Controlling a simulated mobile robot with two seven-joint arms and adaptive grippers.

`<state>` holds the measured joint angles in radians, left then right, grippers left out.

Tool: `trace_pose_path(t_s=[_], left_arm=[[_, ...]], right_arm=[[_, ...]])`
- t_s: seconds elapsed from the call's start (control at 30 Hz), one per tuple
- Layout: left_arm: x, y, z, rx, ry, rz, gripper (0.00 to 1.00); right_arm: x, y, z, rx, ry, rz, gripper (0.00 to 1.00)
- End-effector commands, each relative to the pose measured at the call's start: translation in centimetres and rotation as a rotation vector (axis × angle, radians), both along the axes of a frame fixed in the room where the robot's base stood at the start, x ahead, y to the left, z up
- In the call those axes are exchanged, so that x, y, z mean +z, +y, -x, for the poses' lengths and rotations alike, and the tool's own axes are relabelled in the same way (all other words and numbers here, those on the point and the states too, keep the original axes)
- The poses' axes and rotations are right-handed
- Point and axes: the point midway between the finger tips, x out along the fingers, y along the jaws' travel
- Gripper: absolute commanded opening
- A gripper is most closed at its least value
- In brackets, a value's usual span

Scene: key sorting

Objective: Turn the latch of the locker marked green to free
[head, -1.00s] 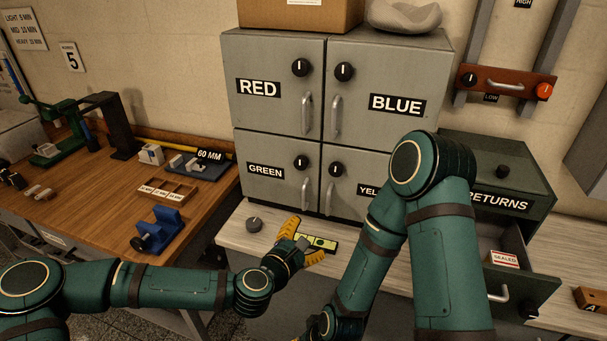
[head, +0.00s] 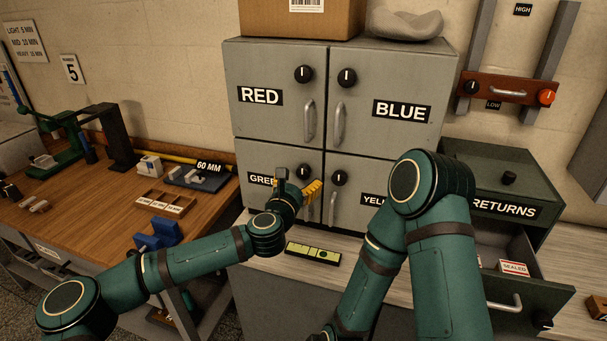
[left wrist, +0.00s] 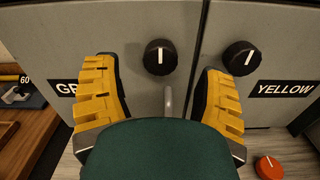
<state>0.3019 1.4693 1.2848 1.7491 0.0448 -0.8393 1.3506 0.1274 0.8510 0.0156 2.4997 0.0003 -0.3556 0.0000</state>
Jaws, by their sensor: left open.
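The locker marked green (head: 250,160) is the lower left door of the grey cabinet; its label is partly covered by my left gripper (head: 297,183). In the left wrist view the green locker's black latch knob (left wrist: 160,57) shows between and beyond the two yellow fingertips of the left gripper (left wrist: 155,90). Its white mark points straight up. The gripper is open and empty, with clear space on both sides of the knob. My right gripper is out of view below the frame.
The yellow locker's knob (head: 339,177) is close on the right. Red and blue locker doors are above. A level-like bar (head: 313,252) lies on the counter below. An orange-red knob (left wrist: 269,167) sits low right. The returns drawer (head: 520,285) stands open at right.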

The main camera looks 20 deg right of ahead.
Motion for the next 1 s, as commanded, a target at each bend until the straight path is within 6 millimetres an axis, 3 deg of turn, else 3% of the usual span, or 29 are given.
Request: trace_pose_path(t_s=[0.3, 0.73, 0.93, 1.0], left_arm=[[0.0, -2.1, -3.0, -0.001, 0.000, 0.000, 0.71], [0.0, -2.4, -3.4, -0.002, 0.000, -0.001, 0.72], [0.0, -2.4, -3.4, -0.001, 0.000, -0.001, 0.02], [0.0, -2.4, -3.4, -0.001, 0.000, -0.001, 0.01]], right_arm=[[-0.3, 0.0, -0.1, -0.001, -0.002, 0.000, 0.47], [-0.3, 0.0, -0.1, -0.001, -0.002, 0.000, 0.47], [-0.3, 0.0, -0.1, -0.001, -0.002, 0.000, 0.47], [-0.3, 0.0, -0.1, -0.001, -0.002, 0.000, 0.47]])
